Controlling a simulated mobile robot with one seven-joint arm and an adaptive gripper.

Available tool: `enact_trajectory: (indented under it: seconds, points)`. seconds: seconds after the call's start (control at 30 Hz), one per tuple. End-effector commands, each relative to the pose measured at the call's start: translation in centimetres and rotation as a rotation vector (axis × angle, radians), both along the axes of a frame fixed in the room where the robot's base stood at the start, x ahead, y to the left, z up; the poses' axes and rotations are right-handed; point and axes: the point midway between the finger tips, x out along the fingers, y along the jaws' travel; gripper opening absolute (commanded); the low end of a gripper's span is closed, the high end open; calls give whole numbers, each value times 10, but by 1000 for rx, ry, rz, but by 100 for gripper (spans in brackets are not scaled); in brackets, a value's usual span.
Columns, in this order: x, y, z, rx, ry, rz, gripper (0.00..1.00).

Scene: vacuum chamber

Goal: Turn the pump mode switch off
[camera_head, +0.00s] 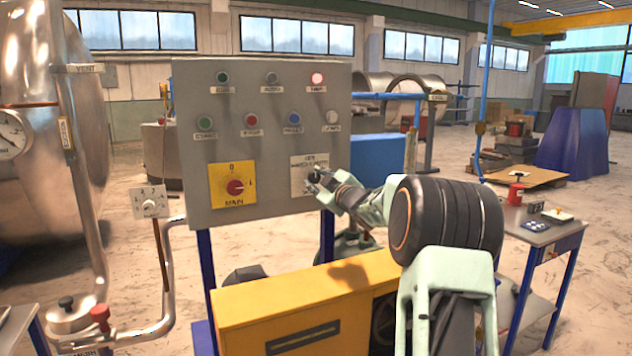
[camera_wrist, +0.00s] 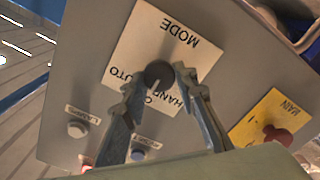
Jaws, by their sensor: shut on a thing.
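The pump mode switch is a dark round knob (camera_wrist: 158,74) on a white plate (camera_head: 299,166) at the lower right of the grey control panel (camera_head: 265,90). In the wrist view the plate (camera_wrist: 150,40) appears upside down and reads MODE, AUTO and HAND, with an O mark partly covered. My gripper (camera_head: 317,179) reaches the panel from the right. In the wrist view its two fingers stand on either side of the knob, shut on it. Which mark the knob points to cannot be told.
A yellow plate with a red MAIN switch (camera_head: 235,187) sits left of the mode plate. Push buttons (camera_head: 252,121) and lamps, one lit red (camera_head: 317,78), are above. A yellow cabinet (camera_head: 300,300) stands below, in front of the panel. A side table (camera_head: 540,232) is at right.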

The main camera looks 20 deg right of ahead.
Motion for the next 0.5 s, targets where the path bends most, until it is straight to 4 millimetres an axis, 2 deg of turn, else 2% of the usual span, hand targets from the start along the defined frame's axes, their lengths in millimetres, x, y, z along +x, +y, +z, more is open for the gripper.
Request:
enact_trajectory:
  seconds: [0.23,0.27,0.4,0.5]
  points:
    - [0,0,-1,1,1,0,2]
    - [0,0,-1,1,1,0,30]
    - [0,0,-1,1,1,-1,43]
    - [0,0,0,1,1,-1,43]
